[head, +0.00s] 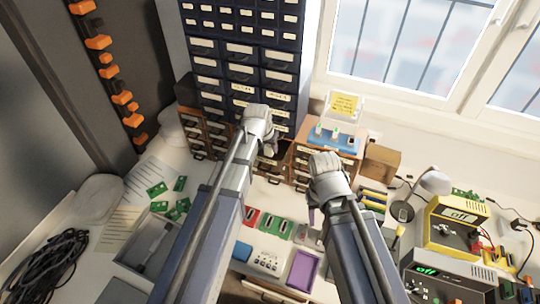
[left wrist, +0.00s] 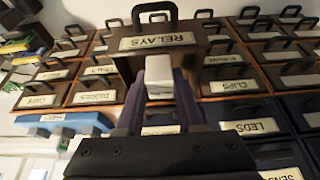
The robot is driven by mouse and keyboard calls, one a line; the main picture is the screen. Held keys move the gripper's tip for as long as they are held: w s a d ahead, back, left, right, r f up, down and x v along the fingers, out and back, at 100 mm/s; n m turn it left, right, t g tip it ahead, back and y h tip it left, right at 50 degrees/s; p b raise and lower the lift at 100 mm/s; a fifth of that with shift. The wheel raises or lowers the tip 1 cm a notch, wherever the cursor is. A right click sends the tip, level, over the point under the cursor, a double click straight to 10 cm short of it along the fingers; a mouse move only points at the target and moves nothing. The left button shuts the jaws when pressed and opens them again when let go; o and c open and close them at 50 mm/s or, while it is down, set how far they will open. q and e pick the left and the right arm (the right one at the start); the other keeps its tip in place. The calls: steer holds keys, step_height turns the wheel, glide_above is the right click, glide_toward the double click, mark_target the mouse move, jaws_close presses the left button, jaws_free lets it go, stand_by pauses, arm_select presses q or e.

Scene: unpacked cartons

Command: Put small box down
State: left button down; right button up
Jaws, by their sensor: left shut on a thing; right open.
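A small white box (left wrist: 158,77) sits between the fingers of my left gripper (left wrist: 164,88) in the left wrist view. The gripper is shut on it, in front of a dark drawer labelled RELAYS (left wrist: 157,41). In the head view my left gripper (head: 267,143) is at the wooden drawer unit (head: 303,160), below the dark cabinet. The box cannot be made out there. My right gripper (head: 318,180) is open, to the right of the left one, above the white bench. Whether the box touches anything is unclear.
A dark cabinet of labelled drawers (head: 242,50) stands behind. A blue-topped stand with a yellow note (head: 344,103) and a cardboard box (head: 380,161) are to the right. A purple tray (head: 303,271), green boards (head: 158,189) and yellow instruments (head: 455,225) occupy the bench.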

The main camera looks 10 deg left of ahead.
mark_target(269, 154)
arm_select(q)
step_height(269, 154, down, 3)
steer(key=b, duration=0.3)
steer(key=shift+f, duration=0.2)
steer(key=shift+w+f, duration=0.15)
steer(key=shift+f, duration=0.1)
steer(key=shift+r, duration=0.1)
steer(key=shift+f+b, duration=0.25)
steer(key=shift+b, duration=0.1)
steer(key=c, duration=0.5)
jaws_free()
steer(key=shift+r, duration=0.1)
